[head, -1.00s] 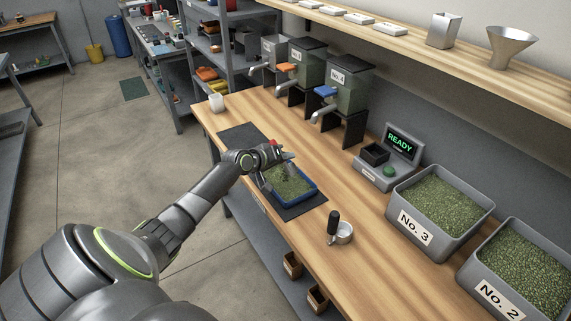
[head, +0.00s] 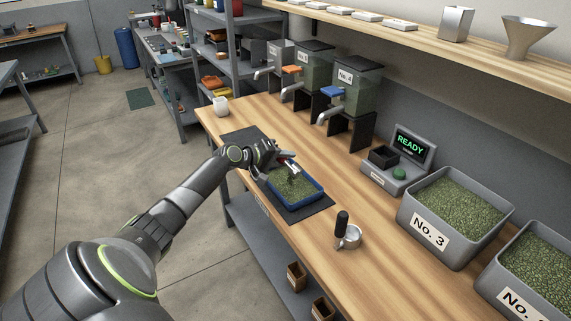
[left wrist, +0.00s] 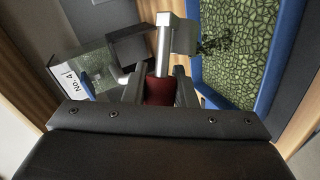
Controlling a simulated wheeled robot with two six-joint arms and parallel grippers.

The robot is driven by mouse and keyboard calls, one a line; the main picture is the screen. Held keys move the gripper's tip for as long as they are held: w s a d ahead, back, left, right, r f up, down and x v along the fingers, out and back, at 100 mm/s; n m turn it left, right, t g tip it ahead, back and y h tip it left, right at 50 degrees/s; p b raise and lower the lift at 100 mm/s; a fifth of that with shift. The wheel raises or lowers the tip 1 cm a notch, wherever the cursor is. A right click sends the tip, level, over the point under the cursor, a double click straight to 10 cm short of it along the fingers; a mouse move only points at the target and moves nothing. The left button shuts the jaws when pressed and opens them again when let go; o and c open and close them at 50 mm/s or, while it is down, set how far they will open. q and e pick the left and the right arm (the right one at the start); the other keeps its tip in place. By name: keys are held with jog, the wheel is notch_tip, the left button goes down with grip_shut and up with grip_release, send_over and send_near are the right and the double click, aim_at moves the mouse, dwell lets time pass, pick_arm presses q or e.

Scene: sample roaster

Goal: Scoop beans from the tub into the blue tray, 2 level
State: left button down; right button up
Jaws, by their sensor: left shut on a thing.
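My left gripper (head: 270,153) is over the left back edge of the blue tray (head: 322,190). It is shut on the red handle (left wrist: 159,90) of a metal scoop (left wrist: 184,36). The scoop is tipped over the tray, and its inside is hidden. Dark beans (left wrist: 213,42) show at its mouth, apparently falling. The tray holds a bed of green beans (head: 299,191). Two grey tubs of green beans stand at the right, labelled No. 3 (head: 430,232) and No. 2 or similar, its label cut off (head: 520,297). My right gripper is out of view.
A scale reading READY (head: 410,143), bean dispensers (head: 352,85) and a white cup (head: 221,104) line the bench. Bare wood lies between the mat and scale.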

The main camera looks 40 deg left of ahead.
pick_arm(q)
jog(key=shift+a+f+n+h+b, duration=0.35)
jog(key=shift+f+n+h+b, duration=0.05)
jog(key=shift+b, duration=0.75)
jog(key=a+f+n+h+b, duration=0.1)
jog(key=n+b, duration=0.1)
jog(key=b, duration=0.2)
jog(key=shift+f+t+b, duration=0.1)
jog(key=shift+t+b, duration=0.25)
jog(key=shift+t, duration=0.05)
jog(key=n+h+b, duration=0.1)
jog(key=b, duration=0.1)
jog(key=a+f+n+h+b, duration=0.1)
jog(key=n+b, duration=0.1)
jog(key=b, duration=0.1)
jog(key=shift+w+f+t, duration=0.1)
jog(key=shift+f+t, duration=0.2)
jog(key=shift+t, duration=0.1)
jog(key=shift+a+f+n+b, duration=0.1)
jog(key=shift+a+n+b, duration=0.05)
jog(key=shift+n+b, duration=0.35)
jog(key=shift+a+t+h+b, duration=0.1)
jog(key=shift+t+h+b, duration=0.2)
